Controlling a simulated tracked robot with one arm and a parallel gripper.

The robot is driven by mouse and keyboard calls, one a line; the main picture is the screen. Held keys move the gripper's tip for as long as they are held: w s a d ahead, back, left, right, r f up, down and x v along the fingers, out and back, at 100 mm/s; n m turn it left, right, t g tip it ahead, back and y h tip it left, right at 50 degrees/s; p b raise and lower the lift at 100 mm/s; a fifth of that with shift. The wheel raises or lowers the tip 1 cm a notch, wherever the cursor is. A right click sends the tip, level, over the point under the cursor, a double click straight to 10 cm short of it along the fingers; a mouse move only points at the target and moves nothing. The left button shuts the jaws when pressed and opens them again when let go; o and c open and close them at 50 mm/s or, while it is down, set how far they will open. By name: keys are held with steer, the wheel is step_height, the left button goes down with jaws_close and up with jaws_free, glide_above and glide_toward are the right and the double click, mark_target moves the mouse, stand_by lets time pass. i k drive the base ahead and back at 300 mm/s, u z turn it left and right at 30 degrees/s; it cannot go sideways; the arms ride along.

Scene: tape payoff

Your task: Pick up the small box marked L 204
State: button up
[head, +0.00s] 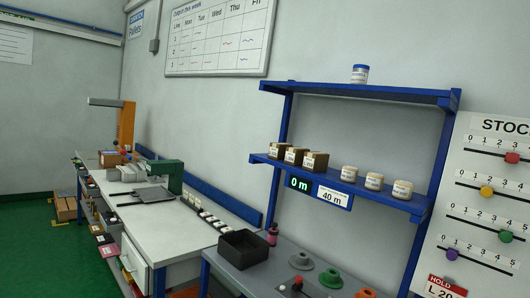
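Three small brown boxes with pale labels stand in a row on the middle shelf of the blue rack: a left one (277,151), a middle one (295,156) and a right one (315,161). Their label text is too small to read, so I cannot tell whether one is marked L 204. My gripper is not in view.
White jars (374,181) stand right of the boxes; one blue-lidded jar (360,74) is on the top shelf (400,93). Below are a black tray (243,248) and coloured cone-shaped pieces (331,278). A stock board (490,190) is at right, a long workbench (165,238) at left. Green floor (35,235) is open far left.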

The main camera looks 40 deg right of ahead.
mark_target(294, 156)
steer(key=i, duration=1.05)
steer(key=z, duration=0.45)
steer(key=i, duration=1.4)
steer(key=z, duration=0.5)
steer(key=i, duration=0.6)
steer(key=z, duration=0.2)
